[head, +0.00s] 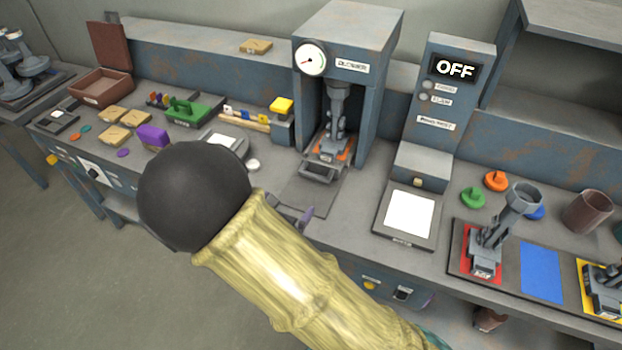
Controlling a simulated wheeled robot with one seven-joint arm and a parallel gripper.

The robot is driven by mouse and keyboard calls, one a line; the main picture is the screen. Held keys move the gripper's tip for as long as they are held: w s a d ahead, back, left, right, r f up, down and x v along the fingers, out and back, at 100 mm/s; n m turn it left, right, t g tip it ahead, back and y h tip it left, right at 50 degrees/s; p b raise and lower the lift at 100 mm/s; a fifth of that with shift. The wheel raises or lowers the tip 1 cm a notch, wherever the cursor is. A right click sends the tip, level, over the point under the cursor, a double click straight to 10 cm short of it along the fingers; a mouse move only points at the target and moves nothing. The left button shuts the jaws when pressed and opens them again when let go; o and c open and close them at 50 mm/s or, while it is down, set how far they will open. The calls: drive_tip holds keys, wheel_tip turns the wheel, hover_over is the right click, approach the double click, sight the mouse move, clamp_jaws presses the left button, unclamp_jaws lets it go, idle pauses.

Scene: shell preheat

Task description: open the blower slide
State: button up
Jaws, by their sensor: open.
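The blower (346,42) is a grey-blue housing with a round dial and a "BLOWER" label, at the middle back of the bench. The blower slide (323,172) shows at its mouth as a low grey tray front with a handle. On it, inside the housing, stands a grey metal fixture (337,115) on an orange-edged base. My gripper (299,213) shows only as small tips past my yellow-sleeved arm, in front of the slide near the bench's front edge. They look apart from the slide's handle, with nothing seen between them. The rest of my gripper is hidden behind my arm.
A display reading "OFF" (455,69) stands right of the blower, with a white-topped pad (409,214) before it. Fixtures stand on a mat at the right. A flat dark plate (308,198) lies before the slide. Boxes and small parts crowd the left bench.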

sight(313, 176)
drive_tip(key=p+x, duration=0.1)
drive_tip(key=x, duration=1.6)
drive_tip(key=shift+w+d+f, duration=0.15)
drive_tip(key=c, duration=1.1)
